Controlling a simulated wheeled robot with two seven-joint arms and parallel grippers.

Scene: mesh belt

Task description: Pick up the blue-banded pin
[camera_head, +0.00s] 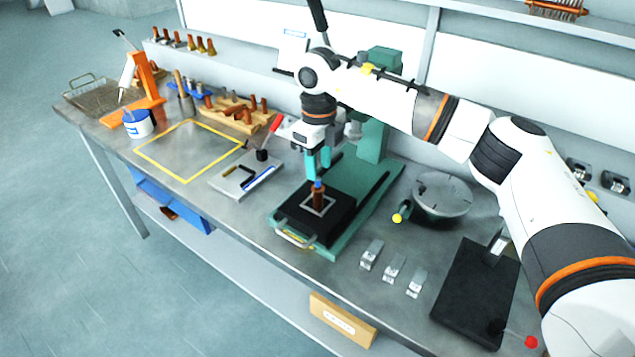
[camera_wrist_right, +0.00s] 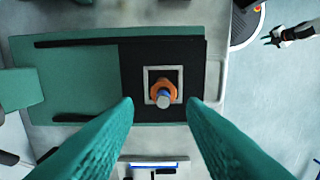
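The blue-banded pin (camera_head: 318,200) is an orange-brown pin with a blue band near its top. It stands upright in a pale square frame on the black plate of the green press. In the right wrist view the pin (camera_wrist_right: 163,93) shows from above, between and slightly beyond the fingertips. My right gripper (camera_head: 318,160) points down over it with teal fingers apart, one on each side in the wrist view, and nothing is held. My left gripper is not in the head view; a small dark claw-like part (camera_wrist_right: 279,37) in the wrist view may be it.
The green press column (camera_head: 375,120) rises close behind the gripper. A grey plate with a red-handled clamp (camera_head: 245,176) lies left, a round turntable (camera_head: 443,194) right. Several small metal clips (camera_head: 393,268) lie in front. The yellow-outlined area (camera_head: 190,150) is empty.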

